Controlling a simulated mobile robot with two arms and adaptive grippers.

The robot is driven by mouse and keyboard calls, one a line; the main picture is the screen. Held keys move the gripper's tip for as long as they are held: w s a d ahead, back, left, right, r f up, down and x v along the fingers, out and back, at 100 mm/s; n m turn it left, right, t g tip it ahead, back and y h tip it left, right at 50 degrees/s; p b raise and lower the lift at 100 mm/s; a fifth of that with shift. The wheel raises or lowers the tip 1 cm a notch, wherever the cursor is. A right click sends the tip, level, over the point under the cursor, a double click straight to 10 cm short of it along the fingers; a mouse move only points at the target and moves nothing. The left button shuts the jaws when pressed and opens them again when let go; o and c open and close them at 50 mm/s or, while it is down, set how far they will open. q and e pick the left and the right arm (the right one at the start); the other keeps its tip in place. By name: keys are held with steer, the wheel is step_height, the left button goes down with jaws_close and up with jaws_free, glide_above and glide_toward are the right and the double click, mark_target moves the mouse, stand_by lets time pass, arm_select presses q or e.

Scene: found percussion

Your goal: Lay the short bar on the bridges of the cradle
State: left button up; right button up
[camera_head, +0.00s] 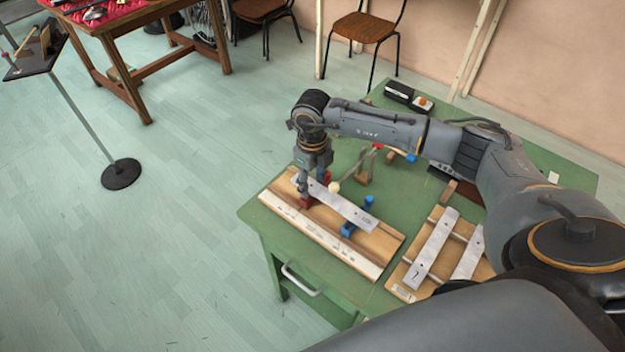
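The cradle (375,264) is a wooden board with a pale marked front strip, lying on the green table. It carries a bridge with red ends (305,204) and a bridge with blue ends (348,230). A silver bar (345,208), seemingly the short bar, lies lengthwise over the cradle and crosses both bridges; whether it touches them is hard to tell. My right gripper (306,186) points down at the bar's left part, by the red bridge. Its fingers are small and partly hidden, so its grip is unclear. My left gripper is not in view.
A second wooden board with two silver bars (432,246) (468,254) lies right of the cradle. A mallet with a pale head (334,187) and a small stand (363,172) are behind the cradle. Black boxes (399,91) sit at the table's far edge.

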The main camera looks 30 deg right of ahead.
stand_by(0.3)
step_height(320, 180, up, 12)
stand_by(0.4)
